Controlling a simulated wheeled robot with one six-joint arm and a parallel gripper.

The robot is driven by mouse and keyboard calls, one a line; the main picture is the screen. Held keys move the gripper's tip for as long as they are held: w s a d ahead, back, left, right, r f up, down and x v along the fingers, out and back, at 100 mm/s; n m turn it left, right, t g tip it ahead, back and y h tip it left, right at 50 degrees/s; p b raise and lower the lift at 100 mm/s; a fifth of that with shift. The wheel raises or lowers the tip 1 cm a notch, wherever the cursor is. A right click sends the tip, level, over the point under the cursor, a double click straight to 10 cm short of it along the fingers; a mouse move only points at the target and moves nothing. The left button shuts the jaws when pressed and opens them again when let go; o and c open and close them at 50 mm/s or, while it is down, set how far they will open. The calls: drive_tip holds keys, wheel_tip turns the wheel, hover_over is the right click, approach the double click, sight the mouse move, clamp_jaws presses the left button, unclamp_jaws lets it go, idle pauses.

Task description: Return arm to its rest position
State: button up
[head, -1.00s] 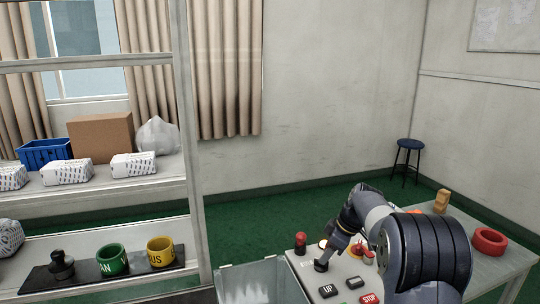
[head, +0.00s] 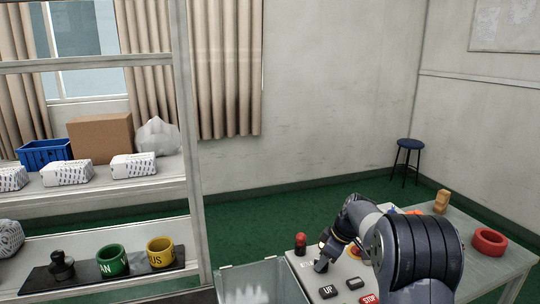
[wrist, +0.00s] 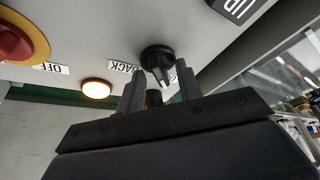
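My arm reaches over the grey control panel (head: 338,282) in the head view. In the wrist view my gripper (wrist: 158,84) has its two fingers apart, with nothing held between them. A lit round button (wrist: 96,88) and a red button on a yellow ring (wrist: 16,42) are on the same panel.
A red lamp (head: 300,244) stands at the panel's left edge, with a clear-walled bin (head: 262,282) left of it. A side table (head: 511,262) bears a red ring (head: 489,242) and a wooden piece (head: 441,201). A shelf (head: 196,150) stands left; a stool (head: 407,148) is behind.

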drive_tip(key=shift+s+r+m+t, duration=0.15)
drive_tip(key=shift+r+m+t, duration=0.2)
drive_tip(key=shift+m, duration=0.55)
drive_tip(key=m+t+h+p, duration=0.1)
drive_tip(key=m+p, duration=0.1)
drive_tip(key=m, duration=0.1)
drive_tip(key=shift+a, duration=0.1)
drive_tip(key=m+h+p, duration=0.1)
drive_tip(key=m+p, duration=0.2)
drive_tip(key=shift+a, duration=0.1)
drive_tip(key=shift+f+m+t+h+p, duration=0.15)
drive_tip(key=shift+m+t+h+p, duration=0.25)
drive_tip(key=shift+m+p, duration=0.55)
